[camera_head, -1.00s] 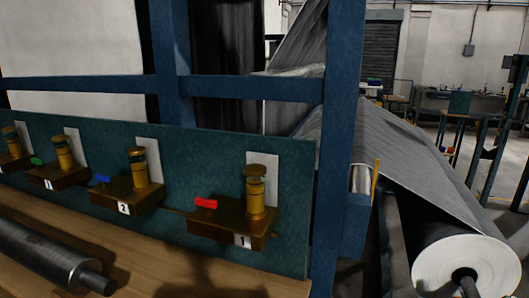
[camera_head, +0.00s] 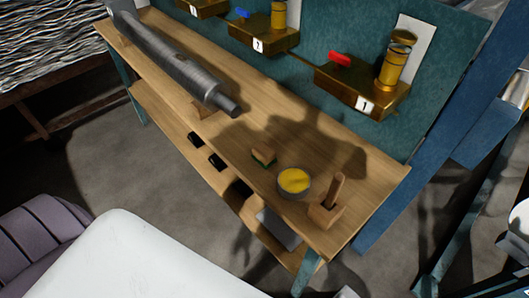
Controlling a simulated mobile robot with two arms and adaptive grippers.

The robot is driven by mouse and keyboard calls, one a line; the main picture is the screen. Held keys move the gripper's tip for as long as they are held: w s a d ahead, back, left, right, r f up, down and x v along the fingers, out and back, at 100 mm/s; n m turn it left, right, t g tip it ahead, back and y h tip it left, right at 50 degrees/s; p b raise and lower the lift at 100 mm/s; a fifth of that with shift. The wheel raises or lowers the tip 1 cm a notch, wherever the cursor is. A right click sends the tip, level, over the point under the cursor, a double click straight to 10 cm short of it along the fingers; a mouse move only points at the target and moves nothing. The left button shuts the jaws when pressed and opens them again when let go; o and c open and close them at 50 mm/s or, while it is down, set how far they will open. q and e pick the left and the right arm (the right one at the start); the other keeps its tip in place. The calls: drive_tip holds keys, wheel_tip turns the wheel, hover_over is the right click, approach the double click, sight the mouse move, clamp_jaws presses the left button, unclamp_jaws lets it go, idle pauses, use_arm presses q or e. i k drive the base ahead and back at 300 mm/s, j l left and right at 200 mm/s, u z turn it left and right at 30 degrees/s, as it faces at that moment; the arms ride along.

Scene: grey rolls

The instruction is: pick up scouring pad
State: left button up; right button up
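A small block with a tan body and a green underside (camera_head: 263,157), which looks like the scouring pad, lies on the wooden bench top (camera_head: 300,135) near its front edge. It is left of a round tin with yellow contents (camera_head: 294,181). Nothing covers it. Neither of my grippers shows in the head view.
A wooden block with an upright handle (camera_head: 328,205) stands right of the tin. A metal roller (camera_head: 180,65) lies along the bench's left part. Brass boxes with cylinders (camera_head: 362,88) project from the teal panel behind. Dark items (camera_head: 217,161) sit on the lower shelf.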

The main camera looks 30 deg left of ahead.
sight(263, 154)
drive_tip(key=u, duration=1)
